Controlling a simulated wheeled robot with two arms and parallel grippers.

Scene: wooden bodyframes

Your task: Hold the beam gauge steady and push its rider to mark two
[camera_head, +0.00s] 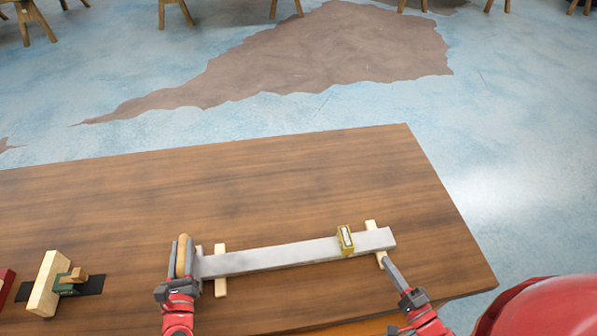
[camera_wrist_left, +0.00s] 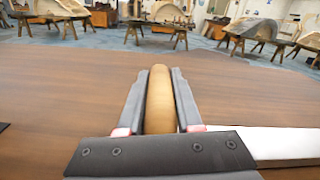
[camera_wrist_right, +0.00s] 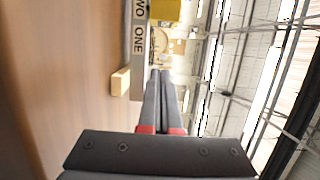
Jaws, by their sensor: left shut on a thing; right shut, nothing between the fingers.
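The beam gauge is a long pale grey beam (camera_head: 280,257) lying left to right on two light wooden supports. My left gripper (camera_head: 183,258) is shut on the wooden handle (camera_wrist_left: 160,100) at the beam's left end. The yellow rider (camera_head: 345,240) sits on the beam near its right end. In the right wrist view the rider (camera_wrist_right: 166,10) is partly cut off at the top, beside lettering on the beam (camera_wrist_right: 138,60) that reads "ONE" and part of "TWO". My right gripper (camera_head: 384,260) is shut and empty, close to the beam's right end; contact is unclear.
The right support (camera_head: 371,226) sticks out past the beam near my right fingers. A wooden block tool (camera_head: 46,284) and part of a red object (camera_head: 5,284) stand at the table's left. The wooden table (camera_head: 260,180) is clear behind the beam.

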